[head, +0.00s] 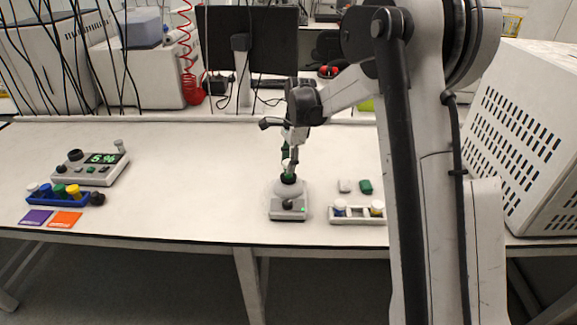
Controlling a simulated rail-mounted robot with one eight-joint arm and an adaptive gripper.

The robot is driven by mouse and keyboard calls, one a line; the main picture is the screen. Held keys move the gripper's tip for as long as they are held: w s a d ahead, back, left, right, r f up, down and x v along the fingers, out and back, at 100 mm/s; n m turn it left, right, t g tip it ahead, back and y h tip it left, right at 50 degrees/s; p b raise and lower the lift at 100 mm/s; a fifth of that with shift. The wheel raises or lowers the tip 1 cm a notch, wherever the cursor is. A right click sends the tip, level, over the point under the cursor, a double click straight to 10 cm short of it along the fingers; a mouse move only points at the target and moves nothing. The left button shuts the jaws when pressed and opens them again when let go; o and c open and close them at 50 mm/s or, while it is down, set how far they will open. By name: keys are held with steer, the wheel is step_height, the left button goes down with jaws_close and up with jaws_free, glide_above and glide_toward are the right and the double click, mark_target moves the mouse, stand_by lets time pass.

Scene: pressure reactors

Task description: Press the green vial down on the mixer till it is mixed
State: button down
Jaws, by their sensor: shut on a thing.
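The mixer (288,207) is a small grey box with a dark knob and a green light on its front, near the middle of the table. The green vial (289,178) is upright on top of the mixer, at its dark cup. My gripper (290,166) points down from above and is shut on the green vial. The vial's lower end is hidden, so I cannot tell how firmly it presses on the cup. A pale blurred ring shows around the mixer's top.
Right of the mixer is a white rack (350,220) with vials, and behind it a white cap (345,186) and a green cap (365,186). At left are a device with a green display (103,159), a blue rack (43,199) with several vials, a purple card (36,217) and an orange card (65,219).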

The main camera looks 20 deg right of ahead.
steer(key=shift+r+p, duration=1.15)
steer(key=shift+r, duration=2.05)
steer(key=shift+s, duration=0.1)
